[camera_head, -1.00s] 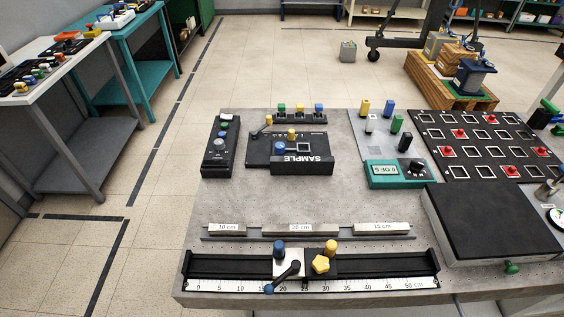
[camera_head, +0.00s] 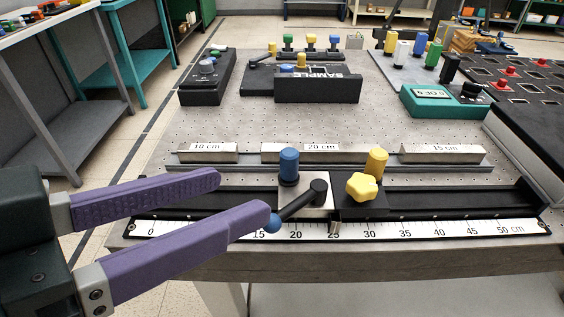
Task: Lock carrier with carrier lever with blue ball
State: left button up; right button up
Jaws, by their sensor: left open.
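The carrier (camera_head: 318,202) is a pale block on the black rail (camera_head: 450,202) at the table's front. A blue cylinder (camera_head: 289,166) stands on it. The carrier lever (camera_head: 302,202) is black and slants down left from its round pivot to a blue ball (camera_head: 272,222) at its end. My left gripper (camera_head: 243,197) comes in from the left with two purple fingers, open and empty. The near finger's tip is right beside the blue ball in the picture; I cannot tell whether they touch. The far finger ends behind and left of it. My right gripper is not in view.
A dark carrier with a yellow knob (camera_head: 363,187) and yellow cylinder (camera_head: 376,163) adjoins on the right. Labelled bars (camera_head: 320,153) lie behind the rail. A ruler (camera_head: 440,230) runs along its front. A black sample box (camera_head: 318,88) and teal meter (camera_head: 445,101) stand farther back.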

aim_at(272, 223)
pick_arm(q)
notch_tip(272, 223, down, 12)
jog(key=w+a+f+t+h+b, duration=0.1)
jog(key=w+a+t+h+b, duration=0.15)
jog(key=b, duration=1.25)
jog(key=shift+h, duration=0.55)
jog(key=x, duration=1)
jog(key=shift+s+d+r, duration=0.3)
jog(key=shift+s, duration=0.05)
grip_shut()
